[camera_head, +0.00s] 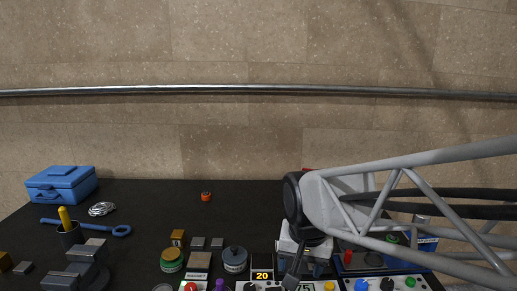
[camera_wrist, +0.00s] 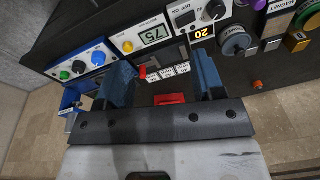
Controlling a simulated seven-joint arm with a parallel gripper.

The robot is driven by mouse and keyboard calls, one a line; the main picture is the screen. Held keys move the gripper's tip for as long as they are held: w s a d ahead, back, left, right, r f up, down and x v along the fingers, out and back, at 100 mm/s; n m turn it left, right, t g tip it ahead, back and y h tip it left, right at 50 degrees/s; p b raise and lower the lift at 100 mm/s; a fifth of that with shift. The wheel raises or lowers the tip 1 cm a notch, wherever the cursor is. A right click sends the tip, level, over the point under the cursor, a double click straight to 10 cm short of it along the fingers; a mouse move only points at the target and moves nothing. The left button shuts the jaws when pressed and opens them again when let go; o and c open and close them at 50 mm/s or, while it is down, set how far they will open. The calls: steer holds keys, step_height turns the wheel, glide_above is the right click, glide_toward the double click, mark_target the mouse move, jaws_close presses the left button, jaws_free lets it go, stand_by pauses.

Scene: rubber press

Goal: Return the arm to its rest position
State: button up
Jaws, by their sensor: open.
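My gripper (camera_wrist: 165,78) shows in the wrist view with its two blue fingers well apart and nothing between them. Between and beyond the fingers lie the panel edge and a red block (camera_wrist: 170,99). A dark finger (camera_head: 294,272) shows below the arm's end; the other finger is not clear there. My arm hides part of the press and what lies behind it.
The front panels carry knobs, a "20" display (camera_head: 262,275) and a "75" display (camera_wrist: 153,35).

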steer(key=s+d+n, duration=0.2)
steer(key=s+d, duration=0.8)
steer(key=s, duration=0.1)
steer(key=shift+r+t+h, duration=0.3)
steer(key=shift+r+t, duration=0.1)
stand_by(2.2)
